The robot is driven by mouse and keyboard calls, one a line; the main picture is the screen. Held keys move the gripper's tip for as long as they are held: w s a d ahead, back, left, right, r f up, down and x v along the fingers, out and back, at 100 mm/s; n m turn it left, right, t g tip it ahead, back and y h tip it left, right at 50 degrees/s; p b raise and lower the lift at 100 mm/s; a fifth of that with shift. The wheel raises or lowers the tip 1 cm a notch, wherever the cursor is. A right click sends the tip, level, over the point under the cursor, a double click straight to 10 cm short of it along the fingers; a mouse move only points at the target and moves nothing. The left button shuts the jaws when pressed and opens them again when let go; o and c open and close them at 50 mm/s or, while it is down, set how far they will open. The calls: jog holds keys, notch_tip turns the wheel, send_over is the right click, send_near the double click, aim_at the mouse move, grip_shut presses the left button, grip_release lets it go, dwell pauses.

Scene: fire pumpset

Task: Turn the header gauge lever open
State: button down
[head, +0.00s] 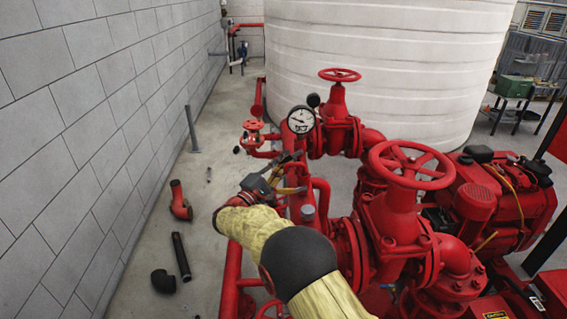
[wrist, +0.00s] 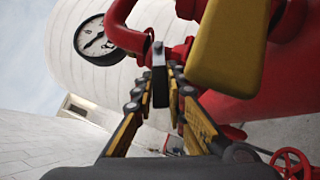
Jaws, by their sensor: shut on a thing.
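The header gauge (head: 301,120) has a white round dial and stands on the red pipework in the head view. It also shows in the wrist view (wrist: 97,42), upper left. Below it in the wrist view, a narrow grey and black lever (wrist: 159,72) stands beside the red pipe. My gripper (wrist: 160,88) has its fingers closed on this lever, one on each side. In the head view my gripper (head: 286,172) is just below the gauge, and the fingers and pipework hide the lever there.
A large yellow piece (wrist: 232,45) fills the upper right of the wrist view, close to my fingers. Red handwheels (head: 410,165) and (head: 340,75) stand to the right. A block wall (head: 80,110) is on the left. Loose pipe pieces (head: 181,257) lie on the floor.

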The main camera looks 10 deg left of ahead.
jog(key=shift+w+d+f+n+t+y+b, duration=0.1)
jog(key=shift+d+f+n+t+y+b, duration=0.15)
jog(key=shift+n+t, duration=0.5)
jog(key=shift+s+d+f+n+t+y+b, duration=0.15)
jog(key=shift+f+n+t+b, duration=0.3)
jog(key=shift+n, duration=0.55)
jog(key=shift+w+d+f+n+t+y+b, duration=0.15)
jog(key=shift+f+n+t+y, duration=0.05)
jog(key=shift+n+t, duration=0.6)
jog(key=c, duration=1.8)
grip_release()
jog(key=shift+o, duration=0.2)
jog(key=v, duration=1.2)
jog(key=shift+c, duration=0.6)
